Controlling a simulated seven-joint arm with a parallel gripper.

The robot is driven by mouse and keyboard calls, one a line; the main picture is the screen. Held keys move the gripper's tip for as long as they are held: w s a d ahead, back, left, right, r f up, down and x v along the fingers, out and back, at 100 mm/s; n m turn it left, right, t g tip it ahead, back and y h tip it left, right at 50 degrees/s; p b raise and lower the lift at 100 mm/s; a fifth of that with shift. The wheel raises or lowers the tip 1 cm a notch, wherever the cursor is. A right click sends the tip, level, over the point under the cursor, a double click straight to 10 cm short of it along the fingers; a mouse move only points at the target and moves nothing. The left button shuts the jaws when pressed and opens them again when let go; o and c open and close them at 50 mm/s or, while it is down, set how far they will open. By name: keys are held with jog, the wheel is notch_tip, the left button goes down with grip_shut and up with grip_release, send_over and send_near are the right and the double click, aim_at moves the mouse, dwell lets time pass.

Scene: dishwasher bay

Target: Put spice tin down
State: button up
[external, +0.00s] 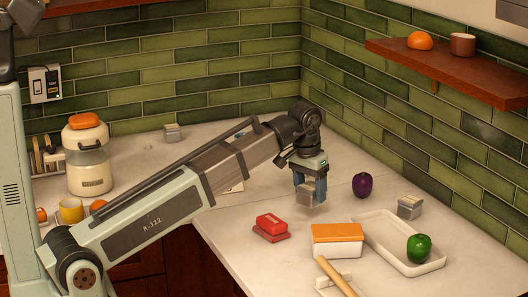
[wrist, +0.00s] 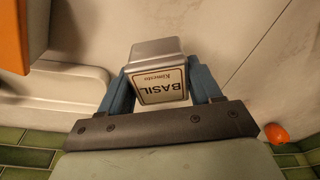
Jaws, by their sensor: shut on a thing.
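My gripper (external: 309,190) is shut on a grey metal spice tin (external: 305,195) and holds it over the counter, right of the red butter dish. The tin seems to hang just above the surface, with a shadow under it. In the wrist view the tin (wrist: 155,52) sits between the two blue fingers of my gripper (wrist: 160,84), its pale label reading BASIL. Two similar grey tins stand on the counter: one (external: 409,207) beside the white tray at right, one (external: 172,132) near the back wall at left.
A red dish (external: 270,224), an orange-lidded box (external: 337,240), a white tray (external: 375,228) with a green pepper (external: 419,248), and a purple vegetable (external: 362,185) surround the gripper. A small orange-red object (wrist: 276,133) shows in the wrist view. The counter behind the gripper looks clear.

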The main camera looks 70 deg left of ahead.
aim_at(310, 205)
jog(key=shift+f, duration=2.4)
jog(key=shift+f, duration=0.15)
jog(key=o, duration=1.1)
jog(key=r, duration=0.4)
jog(key=s+r, duration=0.1)
jog(key=r, duration=0.7)
jog(key=shift+s+d, duration=0.35)
